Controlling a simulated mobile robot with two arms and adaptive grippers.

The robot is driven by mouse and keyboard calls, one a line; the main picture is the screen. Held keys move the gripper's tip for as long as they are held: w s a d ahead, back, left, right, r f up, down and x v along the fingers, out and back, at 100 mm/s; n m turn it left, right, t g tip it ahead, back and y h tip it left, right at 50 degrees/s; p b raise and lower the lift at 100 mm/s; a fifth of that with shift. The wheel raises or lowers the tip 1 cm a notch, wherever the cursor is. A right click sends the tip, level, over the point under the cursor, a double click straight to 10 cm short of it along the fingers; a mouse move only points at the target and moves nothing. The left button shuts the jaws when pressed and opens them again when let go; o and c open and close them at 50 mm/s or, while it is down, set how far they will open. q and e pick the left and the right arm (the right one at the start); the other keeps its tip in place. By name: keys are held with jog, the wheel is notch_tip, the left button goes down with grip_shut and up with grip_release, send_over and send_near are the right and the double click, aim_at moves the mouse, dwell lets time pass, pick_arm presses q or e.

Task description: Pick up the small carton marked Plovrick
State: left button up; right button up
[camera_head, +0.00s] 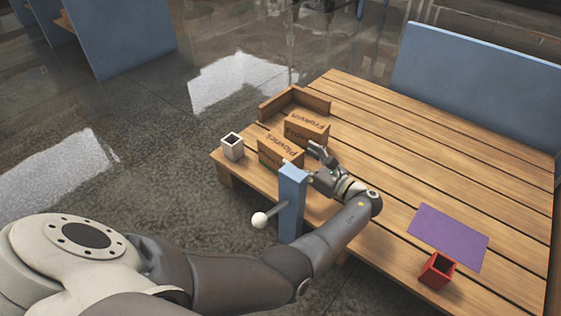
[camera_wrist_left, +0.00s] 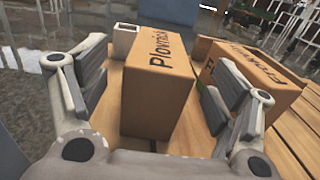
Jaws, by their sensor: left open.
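The small brown Plovrick carton (camera_head: 279,150) stands on the slatted wooden table (camera_head: 400,160), near its left edge. In the left wrist view the Plovrick carton (camera_wrist_left: 155,95) sits between the two open fingers of my left gripper (camera_wrist_left: 150,95), its lettering on the top face. Both fingers appear apart from its sides. In the head view my left gripper (camera_head: 318,163) is just right of the carton and partly beside the blue post. A second, similar carton with other lettering (camera_head: 307,128) stands close behind; it shows right of the right finger in the wrist view (camera_wrist_left: 250,80). My right gripper is not in view.
A blue post (camera_head: 291,200) with a white-knobbed lever (camera_head: 260,219) stands at the table's near edge, close to my left arm. A white open box (camera_head: 232,147), a low wooden corner rail (camera_head: 285,102), a purple mat (camera_head: 448,236) and a red open box (camera_head: 437,270) are also there. The table's middle is clear.

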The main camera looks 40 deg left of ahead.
aim_at(284, 147)
pick_arm(q)
jog(key=a+b, duration=0.1)
jog(key=a, duration=0.1)
jog(key=a+b, duration=0.1)
jog(key=a, duration=0.1)
jog(key=w+a, duration=0.1)
jog(key=a, duration=0.1)
jog(key=shift+a+b, duration=0.2)
jog(key=shift+b, duration=0.2)
jog(key=c, duration=1.1)
jog(key=shift+w+r, duration=0.1)
jog(key=shift+r, duration=0.05)
jog(key=shift+c, duration=0.6)
